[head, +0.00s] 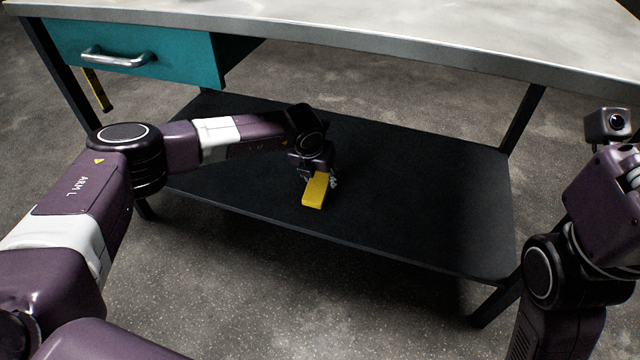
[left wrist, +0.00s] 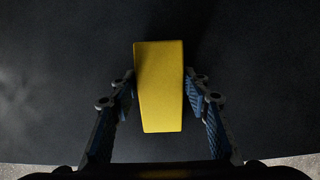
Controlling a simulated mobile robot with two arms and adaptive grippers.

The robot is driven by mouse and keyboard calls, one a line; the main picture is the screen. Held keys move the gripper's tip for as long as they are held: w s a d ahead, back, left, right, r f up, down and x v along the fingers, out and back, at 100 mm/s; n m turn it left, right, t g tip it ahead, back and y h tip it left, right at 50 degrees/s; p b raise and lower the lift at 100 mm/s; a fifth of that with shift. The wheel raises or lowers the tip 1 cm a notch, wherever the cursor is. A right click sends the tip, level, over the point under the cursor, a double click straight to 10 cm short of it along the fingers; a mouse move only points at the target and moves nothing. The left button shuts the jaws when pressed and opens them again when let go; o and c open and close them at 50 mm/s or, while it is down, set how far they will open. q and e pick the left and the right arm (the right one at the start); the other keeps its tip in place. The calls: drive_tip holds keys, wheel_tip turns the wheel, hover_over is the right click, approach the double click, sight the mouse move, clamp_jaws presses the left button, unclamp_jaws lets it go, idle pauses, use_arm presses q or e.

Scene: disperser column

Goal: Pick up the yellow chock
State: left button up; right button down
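The yellow chock (head: 315,191) is a tapered yellow block at the low black shelf under the workbench. In the left wrist view the chock (left wrist: 160,85) lies between the two finger pads, its wider end away from the palm. My left gripper (head: 318,179) points down over the shelf. In the left wrist view the pads of this gripper (left wrist: 160,82) meet both sides of the chock, so it looks shut on it. I cannot tell whether the chock is clear of the shelf. My right arm is at the right edge; its fingers cannot be made out.
The workbench top (head: 430,40) spans above the shelf (head: 420,210). A teal drawer (head: 150,58) hangs at the upper left. A bench leg (head: 522,118) stands to the right. The shelf around the chock is bare.

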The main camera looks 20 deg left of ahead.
use_arm(q)
drive_tip(key=c, duration=0.8)
drive_tip(key=shift+r, duration=0.1)
